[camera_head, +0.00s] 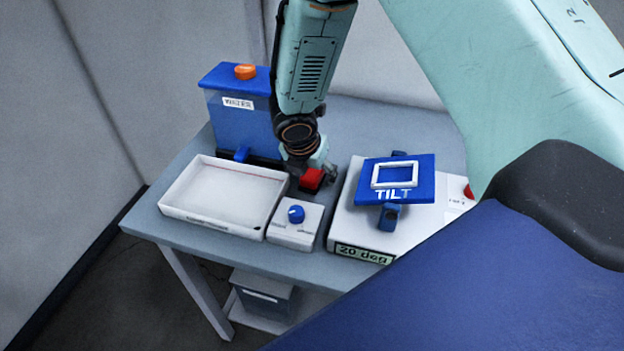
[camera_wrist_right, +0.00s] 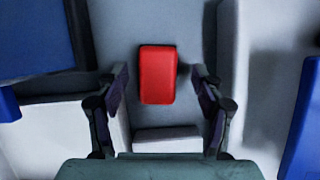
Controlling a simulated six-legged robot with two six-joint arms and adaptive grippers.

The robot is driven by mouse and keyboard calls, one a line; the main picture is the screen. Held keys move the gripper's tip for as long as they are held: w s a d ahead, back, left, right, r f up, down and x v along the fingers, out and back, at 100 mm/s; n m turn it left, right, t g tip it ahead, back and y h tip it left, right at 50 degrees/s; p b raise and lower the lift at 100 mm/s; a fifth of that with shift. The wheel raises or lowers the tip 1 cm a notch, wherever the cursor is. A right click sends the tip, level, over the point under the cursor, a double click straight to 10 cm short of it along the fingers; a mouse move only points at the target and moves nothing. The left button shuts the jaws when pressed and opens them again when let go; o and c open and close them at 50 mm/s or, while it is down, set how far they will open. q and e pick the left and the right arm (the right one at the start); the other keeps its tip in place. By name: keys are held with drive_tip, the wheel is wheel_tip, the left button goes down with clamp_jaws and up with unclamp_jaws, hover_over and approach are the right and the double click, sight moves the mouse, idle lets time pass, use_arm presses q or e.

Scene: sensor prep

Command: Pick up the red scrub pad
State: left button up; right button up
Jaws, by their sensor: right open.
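The red scrub pad (camera_head: 312,179) lies on the grey table between the white tray and the tilt device, behind a small white box with a blue knob. In the right wrist view the pad (camera_wrist_right: 157,75) is a red block with rounded corners, lying between and ahead of my fingers. My right gripper (camera_head: 318,172) is over the pad, pointing down, and partly hides it in the head view. Its two fingers (camera_wrist_right: 158,95) are open on either side of the pad, with a gap on both sides. My left gripper is not in view.
A white tray (camera_head: 173,207) stands to the left. A blue water tank (camera_head: 240,125) with an orange cap is behind it. The white knob box (camera_head: 293,235) is in front of the pad. A blue tilt plate (camera_head: 423,177) on a white base (camera_head: 347,222) stands close on the right.

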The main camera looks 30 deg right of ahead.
drive_tip(key=shift+w+d+f, duration=0.25)
drive_tip(key=shift+w+d, duration=0.1)
drive_tip(key=shift+f, duration=0.1)
drive_tip(key=shift+c, duration=0.6)
drive_tip(key=shift+s+a+r, duration=0.2)
drive_tip(key=shift+a+r, duration=0.1)
drive_tip(key=shift+a, duration=0.05)
drive_tip(key=c, duration=0.5)
drive_tip(key=shift+d+f, duration=0.15)
drive_tip(key=shift+d, duration=0.05)
drive_tip(key=c, duration=0.4)
drive_tip(key=shift+a, duration=0.1)
drive_tip(key=c, duration=0.3)
